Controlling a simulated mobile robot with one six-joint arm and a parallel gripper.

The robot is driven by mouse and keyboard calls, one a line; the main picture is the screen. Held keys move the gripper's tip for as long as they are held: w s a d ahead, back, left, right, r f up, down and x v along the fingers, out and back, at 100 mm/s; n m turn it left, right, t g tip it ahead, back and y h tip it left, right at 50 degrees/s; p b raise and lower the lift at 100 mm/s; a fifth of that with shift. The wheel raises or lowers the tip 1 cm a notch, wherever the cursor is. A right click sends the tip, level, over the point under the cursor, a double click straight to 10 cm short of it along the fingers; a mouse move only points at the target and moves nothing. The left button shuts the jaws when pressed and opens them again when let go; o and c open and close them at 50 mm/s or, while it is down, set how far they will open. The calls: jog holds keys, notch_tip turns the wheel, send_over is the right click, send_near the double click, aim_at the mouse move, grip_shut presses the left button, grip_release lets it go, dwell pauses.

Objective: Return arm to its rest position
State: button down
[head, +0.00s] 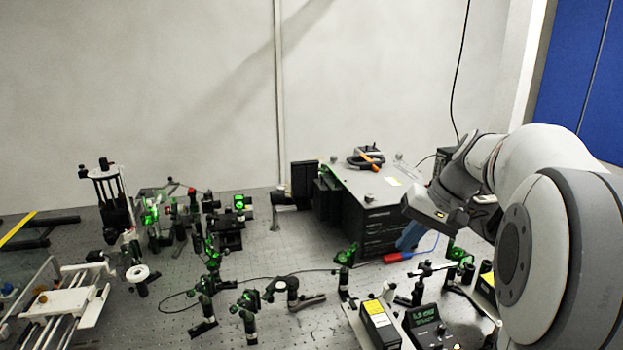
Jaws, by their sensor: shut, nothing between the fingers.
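My arm (545,165) reaches in from the right side of the head view, with white and grey links bent over the right part of the bench. My gripper (408,242) hangs at its end, in front of the black instrument box, with blue fingers pointing down. The fingers look together and I see nothing held between them. The fingertips are small here; I cannot tell how high they are above the bench.
A black instrument box (345,190) stands behind the gripper. A red-handled item (393,258) shows beside the fingertips. Green-lit optics mounts (250,300) crowd the perforated bench (265,262). A controller with a display (425,318) and a yellow-labelled box (380,325) stand front right.

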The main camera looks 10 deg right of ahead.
jog(key=s+a+f+n+h, duration=0.1)
jog(key=s+a+f+h, duration=0.1)
jog(key=s+a+f, duration=0.3)
jog(key=s+a+f+n+h, duration=0.1)
jog(key=s+a+f, duration=0.3)
jog(key=s, duration=0.9)
jog(key=shift+s+a+f+n+t+h, duration=0.35)
jog(key=shift+a+h, duration=0.3)
jog(key=shift+h, duration=0.25)
